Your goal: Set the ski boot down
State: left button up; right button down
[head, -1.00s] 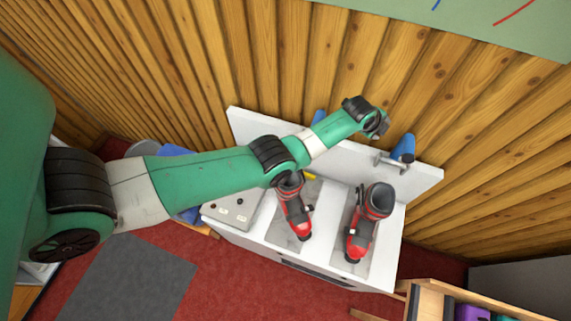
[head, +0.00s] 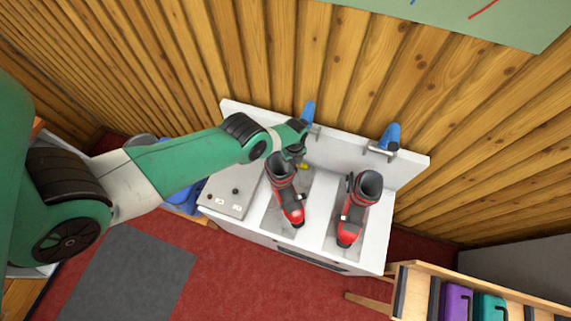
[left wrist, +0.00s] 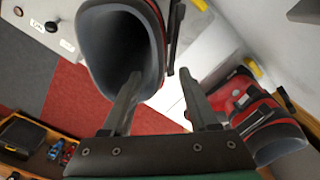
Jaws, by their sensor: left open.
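Two red-and-black ski boots stand upright on a white bench (head: 318,232) in the head view, a left boot (head: 290,205) and a right boot (head: 350,222). My left gripper (head: 300,158) is at the top of the left boot's cuff. In the left wrist view its two fingers (left wrist: 160,76) are apart, one over the boot's grey-lined opening (left wrist: 105,45) and one just outside the cuff. Whether they touch the cuff cannot be told. The other boot (left wrist: 250,100) shows at the right there. My right gripper is out of view.
A grey control panel (head: 227,198) is left of the boots. Blue clamp-like parts (head: 390,135) are on the bench's upright back panel (head: 345,155). A wooden rack (head: 412,290) with coloured items stands at lower right. A grey mat (head: 130,275) lies on red carpet.

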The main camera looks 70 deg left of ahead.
aim_at(292, 171)
pick_arm(q)
notch_tip(292, 171, down, 6)
jog(key=b, duration=0.5)
jog(key=shift+c, duration=0.3)
grip_shut()
jog(key=shift+w+a, duration=0.1)
dwell(0.7)
